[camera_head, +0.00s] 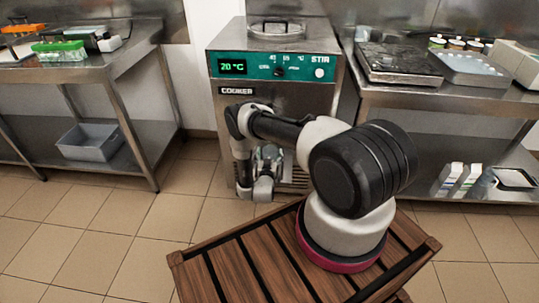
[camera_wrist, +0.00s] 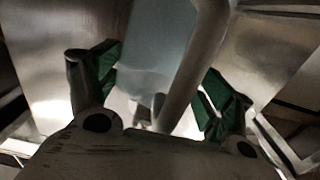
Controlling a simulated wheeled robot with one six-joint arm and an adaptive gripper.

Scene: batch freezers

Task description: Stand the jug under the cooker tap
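A pale, translucent surface, which looks like the jug (camera_wrist: 155,45), lies beyond the pads. A grey bar, apparently its handle (camera_wrist: 197,65), runs between the pads, nearer the right one. A gap shows on its left. I cannot make out the tap; my arm covers that area.
A steel table (camera_head: 75,68) with racks stands left, a grey bin (camera_head: 90,143) on its lower shelf. A steel counter (camera_head: 440,97) with a hot plate (camera_head: 398,63) stands right, cartons (camera_head: 460,180) below. Tiled floor is clear at left.

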